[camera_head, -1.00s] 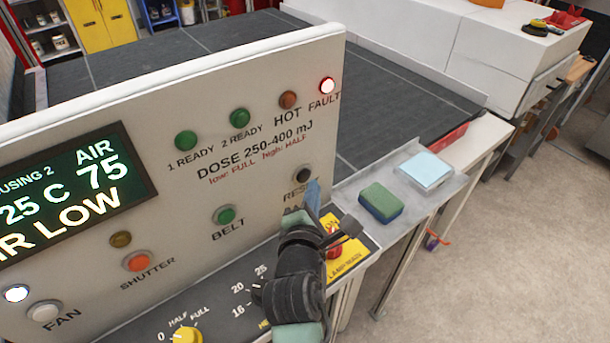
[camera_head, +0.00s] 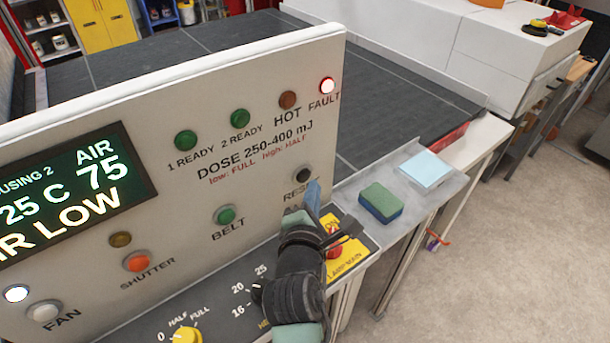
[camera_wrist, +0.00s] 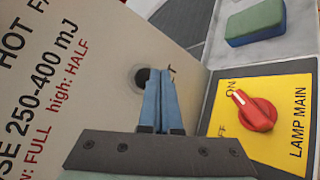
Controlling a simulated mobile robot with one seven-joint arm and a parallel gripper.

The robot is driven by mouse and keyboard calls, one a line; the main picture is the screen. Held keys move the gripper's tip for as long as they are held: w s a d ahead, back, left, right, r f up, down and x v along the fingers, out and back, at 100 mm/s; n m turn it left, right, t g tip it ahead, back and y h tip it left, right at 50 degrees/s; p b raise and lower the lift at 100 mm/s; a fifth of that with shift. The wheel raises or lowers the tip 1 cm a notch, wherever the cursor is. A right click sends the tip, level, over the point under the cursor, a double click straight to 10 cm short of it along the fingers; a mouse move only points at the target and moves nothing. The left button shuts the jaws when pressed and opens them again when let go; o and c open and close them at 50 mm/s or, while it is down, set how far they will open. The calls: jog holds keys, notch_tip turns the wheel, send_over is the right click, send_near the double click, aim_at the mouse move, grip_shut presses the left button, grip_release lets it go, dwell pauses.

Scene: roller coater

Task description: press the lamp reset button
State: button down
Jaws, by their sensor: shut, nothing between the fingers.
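The reset button (camera_head: 303,174) is a small dark round button on the upright panel, above the partly covered label "RESET". In the wrist view the fingertips (camera_wrist: 160,80) overlap the right side of the dark button (camera_wrist: 141,78). I cannot tell whether they touch it. The panel display (camera_head: 75,190) reads "AIR LOW" and "AIR 75".
The red LAMP MAIN knob (camera_wrist: 251,110) on a yellow plate (camera_wrist: 285,95) sits right beside my fingers, pointing to ON. A green-blue sponge (camera_head: 381,202) and a light blue pad (camera_head: 426,169) lie on the side shelf. The green BELT button (camera_head: 225,215) is left of my gripper.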

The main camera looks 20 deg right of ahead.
jog(key=shift+w, duration=0.15)
dwell(0.3)
jog(key=shift+w+a, duration=0.15)
jog(key=shift+w, duration=0.15)
jog(key=shift+w+a, duration=0.2)
jog(key=shift+w, duration=0.2)
dwell(0.6)
dwell(0.3)
jog(key=shift+s+d+p, duration=0.3)
jog(key=shift+s+p, duration=0.35)
jog(key=shift+s, duration=0.15)
jog(key=s+p, duration=0.1)
jog(key=s+d+p, duration=0.1)
jog(key=s, duration=0.1)
jog(key=s+p, duration=0.1)
jog(key=shift+s+d+p, duration=0.35)
jog(key=shift+s+d, duration=0.05)
